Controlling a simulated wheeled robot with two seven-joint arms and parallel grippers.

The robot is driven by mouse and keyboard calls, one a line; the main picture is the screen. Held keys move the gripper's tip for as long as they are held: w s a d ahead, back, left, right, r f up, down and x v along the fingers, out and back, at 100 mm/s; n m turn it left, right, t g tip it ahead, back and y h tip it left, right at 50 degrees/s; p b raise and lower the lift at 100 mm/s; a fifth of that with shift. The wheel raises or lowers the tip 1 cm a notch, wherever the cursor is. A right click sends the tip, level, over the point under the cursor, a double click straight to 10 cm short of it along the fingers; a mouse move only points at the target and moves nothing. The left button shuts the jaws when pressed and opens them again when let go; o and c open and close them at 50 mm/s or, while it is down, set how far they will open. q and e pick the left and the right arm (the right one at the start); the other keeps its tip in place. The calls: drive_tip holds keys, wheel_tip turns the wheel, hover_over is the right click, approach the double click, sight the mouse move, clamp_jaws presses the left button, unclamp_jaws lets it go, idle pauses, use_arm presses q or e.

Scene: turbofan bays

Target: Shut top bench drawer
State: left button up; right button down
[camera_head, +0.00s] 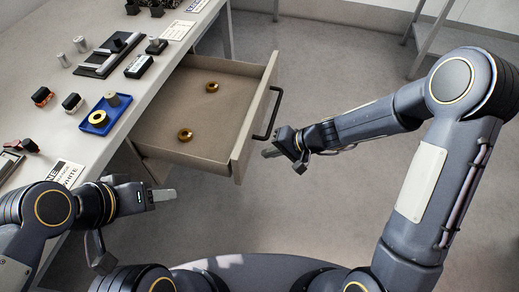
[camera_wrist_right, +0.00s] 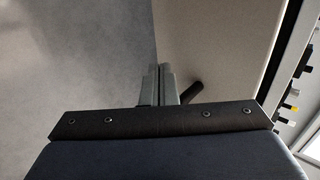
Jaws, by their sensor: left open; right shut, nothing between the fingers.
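The top bench drawer (camera_head: 200,112) is pulled well out of the bench, with two brass-coloured rings (camera_head: 185,135) lying in it. Its dark bar handle (camera_head: 269,115) is on the front panel, facing right. My right gripper (camera_head: 268,152) is shut and empty, close to the front panel near the handle's lower end; I cannot tell whether it touches. In the right wrist view its closed fingers (camera_wrist_right: 159,80) point along the pale drawer front (camera_wrist_right: 215,45), with part of the dark handle (camera_wrist_right: 193,93) beside them. My left gripper (camera_head: 165,196) is open by the bench's near edge.
The bench top (camera_head: 125,128) holds a blue tray (camera_head: 99,121) with a yellow ring and a grey knob, dark blocks, small cylinders and labels. Open floor (camera_head: 330,80) lies right of the drawer. A metal frame stands at the back right.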

sight(250, 152)
drive_tip(key=a, duration=0.3)
drive_tip(key=shift+w+r, duration=0.2)
drive_tip(key=shift+w, duration=0.2)
use_arm(q)
drive_tip(key=shift+r, duration=0.4)
use_arm(e)
drive_tip(key=shift+a, duration=0.1)
drive_tip(key=shift+w+a, duration=0.1)
